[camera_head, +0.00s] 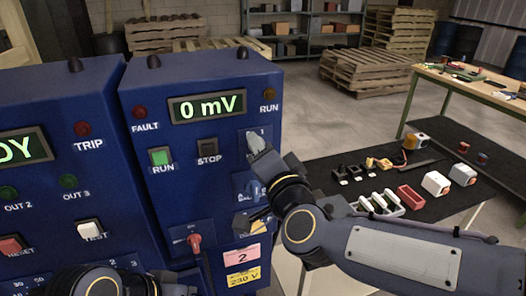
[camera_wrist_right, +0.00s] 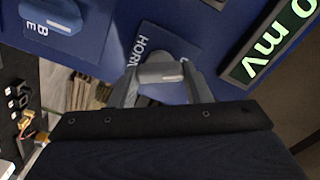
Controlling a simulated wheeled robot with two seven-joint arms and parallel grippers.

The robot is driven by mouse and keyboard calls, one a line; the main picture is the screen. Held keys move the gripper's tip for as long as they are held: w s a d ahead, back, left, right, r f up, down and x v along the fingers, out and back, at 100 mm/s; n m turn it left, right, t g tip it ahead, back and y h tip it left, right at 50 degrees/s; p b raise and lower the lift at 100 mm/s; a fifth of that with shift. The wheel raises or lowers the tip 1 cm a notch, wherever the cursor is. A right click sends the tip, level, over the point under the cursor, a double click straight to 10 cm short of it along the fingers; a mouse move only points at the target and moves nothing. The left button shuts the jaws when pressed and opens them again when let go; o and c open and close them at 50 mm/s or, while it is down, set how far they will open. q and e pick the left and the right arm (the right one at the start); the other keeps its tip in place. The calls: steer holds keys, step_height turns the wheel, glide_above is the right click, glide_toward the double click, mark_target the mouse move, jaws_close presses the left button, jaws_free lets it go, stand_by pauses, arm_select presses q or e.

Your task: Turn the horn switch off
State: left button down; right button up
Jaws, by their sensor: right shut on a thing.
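The horn switch (camera_head: 257,143) is a pale grey knob on a blue plate, high on the right part of the blue cabinet front. In the right wrist view the knob (camera_wrist_right: 160,73) sits between my two fingers, beside the plate's white HORN lettering. My right gripper (camera_wrist_right: 162,80) is shut on the knob; in the head view the gripper (camera_head: 263,154) reaches it from the lower right and hides part of the plate and its markings. Which position the knob points to is not clear.
Below is another blue knob (camera_head: 248,186), partly hidden, and a red switch (camera_head: 194,242) further down. The display (camera_head: 207,107) reads 0 mV. A green RUN button (camera_head: 160,157) and dark STOP button (camera_head: 208,149) are nearby. A black bench (camera_head: 330,176) with small parts stands right.

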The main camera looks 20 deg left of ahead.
steer(key=o, duration=1)
steer(key=b+v, duration=0.1)
steer(key=v, duration=0.6)
steer(key=shift+s+d, duration=0.2)
steer(key=shift+s, duration=0.15)
